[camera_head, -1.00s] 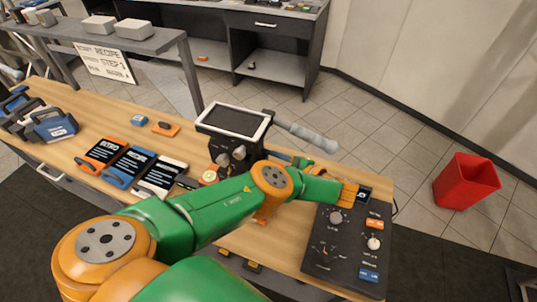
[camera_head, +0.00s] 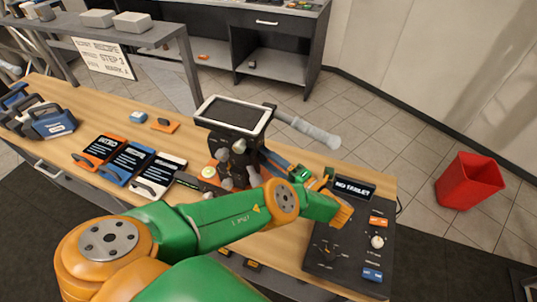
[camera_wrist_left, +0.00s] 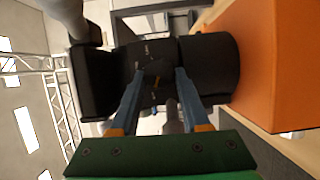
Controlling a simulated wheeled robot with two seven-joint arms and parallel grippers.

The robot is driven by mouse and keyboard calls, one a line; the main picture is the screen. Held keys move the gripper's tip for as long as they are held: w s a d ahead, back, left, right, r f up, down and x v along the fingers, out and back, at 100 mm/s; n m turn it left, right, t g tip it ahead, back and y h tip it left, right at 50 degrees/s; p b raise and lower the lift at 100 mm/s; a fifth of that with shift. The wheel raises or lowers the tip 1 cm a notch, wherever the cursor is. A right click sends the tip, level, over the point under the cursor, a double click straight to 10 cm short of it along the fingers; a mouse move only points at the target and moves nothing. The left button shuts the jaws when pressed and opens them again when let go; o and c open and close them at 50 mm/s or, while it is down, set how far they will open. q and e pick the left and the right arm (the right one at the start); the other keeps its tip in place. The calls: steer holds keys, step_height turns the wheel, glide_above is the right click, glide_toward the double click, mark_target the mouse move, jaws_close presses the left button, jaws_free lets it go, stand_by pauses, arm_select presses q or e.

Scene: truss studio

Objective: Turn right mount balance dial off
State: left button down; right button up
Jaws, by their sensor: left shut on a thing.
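A black mount (camera_head: 226,148) with a tilted, grey-screened panel (camera_head: 234,116) on top and a grey handle (camera_head: 308,132) stands on the wooden table. Round knobs show on its near side. My left gripper (camera_head: 267,155) reaches in from the mount's right side, its blue fingers pointing up and left. In the left wrist view, its two blue fingers (camera_wrist_left: 157,78) are shut on a dark dial (camera_wrist_left: 158,67) on the black mount body, with small markings around the dial. In the head view, the mount and fingers hide the dial. My right gripper is not in view.
A black control console (camera_head: 335,262), its display reading "NO TABLET", lies right of the mount, partly under my wrist. Cartridges (camera_head: 158,176) lie at left on the table (camera_head: 100,117). A red bin (camera_head: 468,182) stands on the floor at right.

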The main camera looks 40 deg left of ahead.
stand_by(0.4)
arm_select(q)
steer(key=shift+c, duration=1.9)
jaws_free()
